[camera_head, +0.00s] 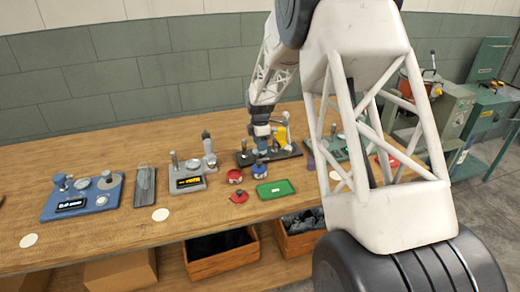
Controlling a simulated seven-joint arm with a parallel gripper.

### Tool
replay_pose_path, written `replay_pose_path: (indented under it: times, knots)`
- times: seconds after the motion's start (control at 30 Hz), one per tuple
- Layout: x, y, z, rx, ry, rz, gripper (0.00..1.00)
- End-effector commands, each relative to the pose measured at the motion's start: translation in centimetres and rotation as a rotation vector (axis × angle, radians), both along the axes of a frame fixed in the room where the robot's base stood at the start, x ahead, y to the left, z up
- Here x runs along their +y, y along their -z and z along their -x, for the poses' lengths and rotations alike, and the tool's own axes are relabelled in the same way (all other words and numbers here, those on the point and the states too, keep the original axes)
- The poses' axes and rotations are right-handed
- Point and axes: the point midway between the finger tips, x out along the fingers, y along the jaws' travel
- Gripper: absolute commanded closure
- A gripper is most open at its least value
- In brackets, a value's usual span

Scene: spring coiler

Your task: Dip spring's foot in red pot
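A small red pot (234,176) stands on the wooden bench, near the middle of the view. A small blue pot (259,170) stands to its right. My gripper (262,147) points down over a dark-based bench device (243,158), just behind the blue pot and to the right of and behind the red pot. The fingers are too small and dark to tell whether they are open or shut, or whether they hold anything. I cannot make out a spring.
A grey instrument (188,174) and a blue instrument (82,196) stand left. My arm hides part of the right side.

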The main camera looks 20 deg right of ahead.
Motion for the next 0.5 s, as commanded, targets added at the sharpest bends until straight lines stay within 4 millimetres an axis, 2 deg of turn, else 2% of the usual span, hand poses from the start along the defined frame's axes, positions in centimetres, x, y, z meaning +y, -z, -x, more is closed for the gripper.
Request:
replay_pose_path:
  times: [0.03, 0.17, 0.5]
  knots:
    - [0.0, -0.01, 0.0, 0.0, 0.0, 0.0, 0.58]
    - [0.0, -0.02, 0.0, 0.0, 0.0, 0.0, 0.78]
    - [0.0, -0.03, 0.0, 0.0, 0.0, 0.0, 0.79]
